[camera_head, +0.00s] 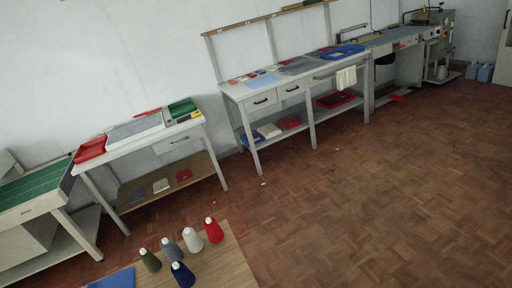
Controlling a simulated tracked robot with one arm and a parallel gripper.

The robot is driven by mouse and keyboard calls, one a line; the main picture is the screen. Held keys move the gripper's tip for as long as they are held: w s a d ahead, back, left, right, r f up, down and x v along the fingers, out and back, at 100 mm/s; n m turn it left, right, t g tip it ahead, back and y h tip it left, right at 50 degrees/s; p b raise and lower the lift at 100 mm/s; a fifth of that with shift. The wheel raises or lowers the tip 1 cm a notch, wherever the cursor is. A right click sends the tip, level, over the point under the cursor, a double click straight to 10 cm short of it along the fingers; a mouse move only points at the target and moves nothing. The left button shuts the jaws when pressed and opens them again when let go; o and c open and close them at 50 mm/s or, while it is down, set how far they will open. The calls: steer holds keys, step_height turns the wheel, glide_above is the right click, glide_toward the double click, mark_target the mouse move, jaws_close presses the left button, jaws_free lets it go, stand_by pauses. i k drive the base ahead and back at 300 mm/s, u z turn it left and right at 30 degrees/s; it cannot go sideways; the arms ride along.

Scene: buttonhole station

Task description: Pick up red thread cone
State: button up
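The red thread cone (214,232) stands upright on a light wooden board (234,262) at the bottom left of the view. It is the rightmost of several cones. A white cone (193,240) stands just to its left, then a grey cone (171,249) and a green cone (150,260). A dark blue cone (182,275) stands in front of them, nearer to me. My gripper is not in view.
A small table (150,139) with red and green trays stands behind the cones. A longer workbench (262,92) runs along the wall. A blue cloth (113,279) lies left of the cones. The parquet floor (370,190) on the right is clear.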

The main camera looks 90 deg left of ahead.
mark_target(215, 234)
steer(key=u, duration=2.65)
steer(key=k, duration=0.7)
steer(key=u, duration=0.05)
steer(key=i, duration=0.75)
steer(key=u, duration=0.25)
